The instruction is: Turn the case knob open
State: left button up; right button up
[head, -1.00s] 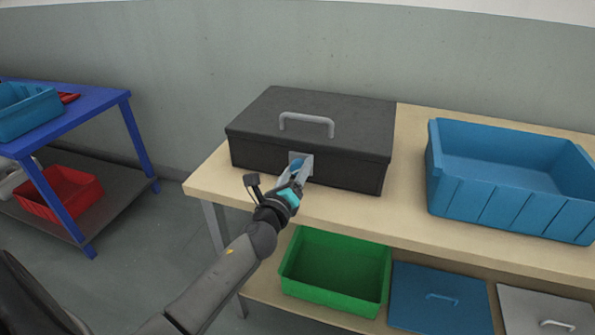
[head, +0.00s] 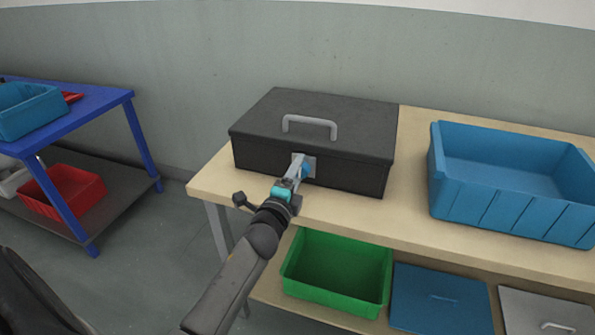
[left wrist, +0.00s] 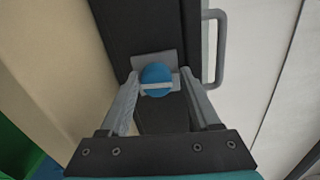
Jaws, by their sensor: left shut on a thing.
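A closed black case (head: 330,125) with a grey handle (head: 310,125) on its lid stands on the wooden workbench. A round blue knob (head: 307,169) sits on a grey plate on the case's front face. In the left wrist view the blue knob (left wrist: 157,77) shows a pale bar across it, lying nearly level in that picture. My left gripper (head: 302,166) is at the front of the case. Its two fingers (left wrist: 159,84) are on either side of the knob, shut on it. The fingers partly hide the knob in the head view. My right gripper is not in view.
A blue bin (head: 510,220) stands on the bench (head: 415,215) to the right of the case. Below are a green bin (head: 335,297) and a blue lid (head: 440,312). A blue cart (head: 145,140) stands at left. Bench top between case and bin is clear.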

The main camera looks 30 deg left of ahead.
pick_arm(q)
jog(key=shift+s+f+n+g, duration=0.15)
jog(key=shift+f+n+g, duration=0.15)
jog(key=shift+f+n, duration=0.3)
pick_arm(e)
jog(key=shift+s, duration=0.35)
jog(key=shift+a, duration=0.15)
pick_arm(q)
jog(key=o, duration=1.2)
jog(key=shift+r, duration=0.1)
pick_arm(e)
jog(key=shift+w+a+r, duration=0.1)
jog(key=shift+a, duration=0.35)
pick_arm(q)
jog(key=shift+r, duration=0.2)
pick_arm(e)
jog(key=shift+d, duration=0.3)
